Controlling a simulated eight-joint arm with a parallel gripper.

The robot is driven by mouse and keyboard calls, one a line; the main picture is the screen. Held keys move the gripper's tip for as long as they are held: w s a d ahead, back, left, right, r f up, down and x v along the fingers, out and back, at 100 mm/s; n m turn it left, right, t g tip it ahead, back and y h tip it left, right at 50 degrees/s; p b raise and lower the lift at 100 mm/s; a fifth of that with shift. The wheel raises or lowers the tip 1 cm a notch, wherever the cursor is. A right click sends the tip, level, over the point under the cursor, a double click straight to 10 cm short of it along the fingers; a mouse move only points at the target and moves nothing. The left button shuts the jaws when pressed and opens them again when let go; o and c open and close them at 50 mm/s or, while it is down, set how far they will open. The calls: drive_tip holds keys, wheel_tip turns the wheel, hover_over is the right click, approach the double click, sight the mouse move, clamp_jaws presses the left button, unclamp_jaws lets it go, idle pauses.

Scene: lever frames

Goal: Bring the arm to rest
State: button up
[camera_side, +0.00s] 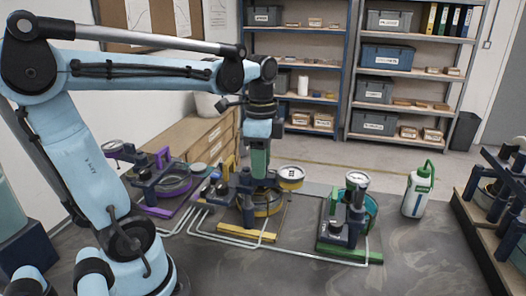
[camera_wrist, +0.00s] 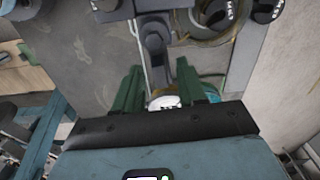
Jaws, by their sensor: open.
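My gripper (camera_side: 259,172) points down at the middle lever frame in the side view. Its green fingers stand apart in the wrist view (camera_wrist: 160,70), with nothing seen clamped between them. The middle lever frame (camera_side: 262,236) has a yellow base bar and a yellow upright handle. The fingers overlap this frame in the picture, so I cannot tell whether they touch it. The left lever frame (camera_side: 157,211) is purple. The right lever frame (camera_side: 349,254) is green, with a round gauge on top. In the wrist view, a white round part and a teal part show partly behind the fingers.
Another dark mechanism (camera_side: 508,190) sits at the right edge. A wooden cabinet (camera_side: 190,140) and shelves (camera_side: 415,75) stand behind. The front right of the dark tabletop (camera_side: 420,270) is clear.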

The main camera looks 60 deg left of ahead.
wheel_tip(320, 180, up, 12)
wheel_tip(320, 180, down, 12)
drive_tip(key=shift+r, duration=0.1)
drive_tip(key=shift+a+n, duration=0.1)
drive_tip(key=shift+n, duration=0.2)
drive_tip(key=shift+w+a+n, duration=0.15)
drive_tip(key=shift+n, duration=0.5)
drive_tip(key=shift+w+a+n, duration=0.1)
drive_tip(key=shift+a+n, duration=0.05)
drive_tip(key=shift+n, duration=0.5)
